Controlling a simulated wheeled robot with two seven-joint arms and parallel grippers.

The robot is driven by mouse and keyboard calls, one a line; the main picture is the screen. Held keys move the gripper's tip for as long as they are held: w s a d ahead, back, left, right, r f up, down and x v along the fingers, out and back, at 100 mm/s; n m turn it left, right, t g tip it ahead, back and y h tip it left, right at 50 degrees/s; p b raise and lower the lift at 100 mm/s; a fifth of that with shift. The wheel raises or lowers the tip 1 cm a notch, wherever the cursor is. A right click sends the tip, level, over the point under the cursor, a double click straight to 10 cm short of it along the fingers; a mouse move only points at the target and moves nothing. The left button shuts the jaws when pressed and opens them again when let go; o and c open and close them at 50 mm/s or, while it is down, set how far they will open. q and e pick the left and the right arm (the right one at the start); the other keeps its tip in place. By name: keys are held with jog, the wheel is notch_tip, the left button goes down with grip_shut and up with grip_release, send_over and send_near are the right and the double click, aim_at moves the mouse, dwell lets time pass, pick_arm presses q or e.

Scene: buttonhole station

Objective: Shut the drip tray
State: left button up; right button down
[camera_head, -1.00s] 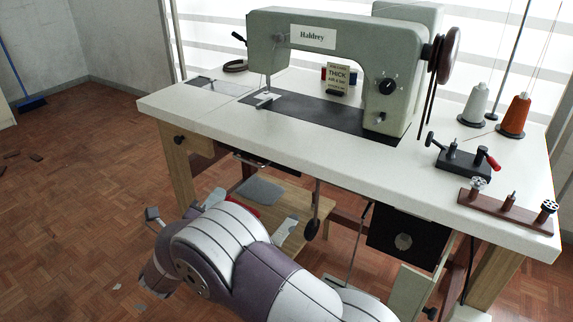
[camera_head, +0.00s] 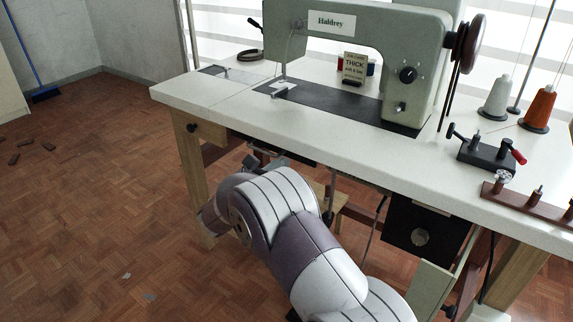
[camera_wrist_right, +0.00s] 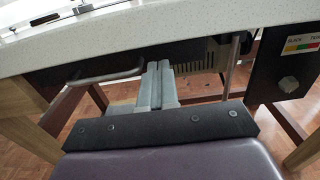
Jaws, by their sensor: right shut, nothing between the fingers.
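The drip tray appears as a dark, shallow front (camera_wrist_right: 85,71) under the tabletop edge in the right wrist view. A grey bar handle (camera_wrist_right: 105,77) sticks out from it. In the head view its dark edge (camera_head: 300,157) shows under the table, partly hidden by my arm. I cannot tell how far out the tray stands. My right gripper (camera_wrist_right: 156,68) is shut and empty, its fingertips close by the handle's right end, under the table edge. In the head view the right gripper (camera_head: 266,159) is partly hidden behind my wrist. My left gripper is out of view.
The white tabletop (camera_head: 330,140) overhangs the gripper and carries the green sewing machine (camera_head: 425,65). A wooden table leg (camera_head: 195,185) stands at left. A thin rod (camera_wrist_right: 231,62) and a black control box (camera_wrist_right: 285,65) are to the right. The floor at left is mostly clear.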

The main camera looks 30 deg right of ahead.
aim_at(294, 155)
jog(key=shift+x, duration=1.55)
jog(key=shift+b, duration=0.35)
jog(key=b+x, duration=0.2)
jog(key=x, duration=0.1)
jog(key=shift+d+r, duration=0.15)
jog(key=shift+r, duration=0.05)
jog(key=shift+r, duration=0.1)
